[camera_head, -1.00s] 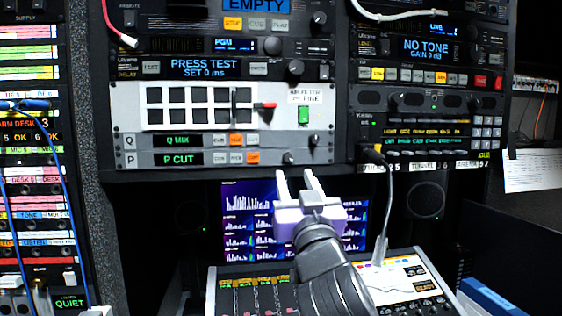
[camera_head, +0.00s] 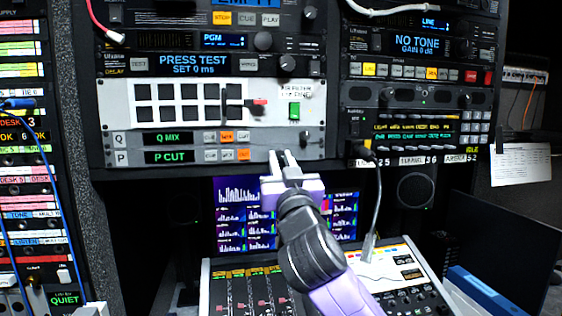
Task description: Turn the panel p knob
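Panel P (camera_head: 188,157) is the lower strip on the light grey plate, with a green "P CUT" display and small buttons. Its knob, seen earlier to the right of the orange button, is now hidden by my gripper's fingertips. My gripper (camera_head: 281,157) reaches up from below, its two fingertips over the right part of the panel P row. A narrow gap shows between the fingers. I cannot tell whether they touch or grip the knob.
Panel Q (camera_head: 188,138), with its own dark knob (camera_head: 305,137), lies just above. A green switch (camera_head: 294,110) and a red-tipped lever (camera_head: 258,102) are higher. Below are a monitor (camera_head: 236,215) and a mixing desk (camera_head: 400,265). A cable (camera_head: 378,200) hangs to the right.

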